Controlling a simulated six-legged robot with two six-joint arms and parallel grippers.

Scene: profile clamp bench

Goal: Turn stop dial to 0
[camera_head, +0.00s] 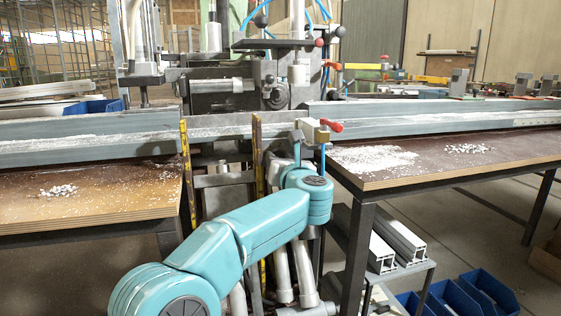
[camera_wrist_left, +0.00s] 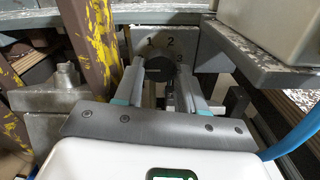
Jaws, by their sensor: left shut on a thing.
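The stop dial (camera_wrist_left: 157,66) is a round black knob on a grey plate (camera_wrist_left: 198,43) in the left wrist view. The numbers 1, 2 and 3 show above and to the right of the knob. No 0 shows, and I cannot read where the dial points. My left gripper (camera_wrist_left: 159,77) is shut on the dial, one finger on each side. In the head view my teal left arm reaches up to the front of the machine, and its wrist hides the dial there. My right gripper is in neither view.
A long grey profile (camera_head: 90,137) lies across the bench, with white chips (camera_head: 372,158) on the brown top. A clamp with a red handle (camera_head: 331,125) stands just above my left wrist. Blue bins (camera_head: 485,291) stand low right.

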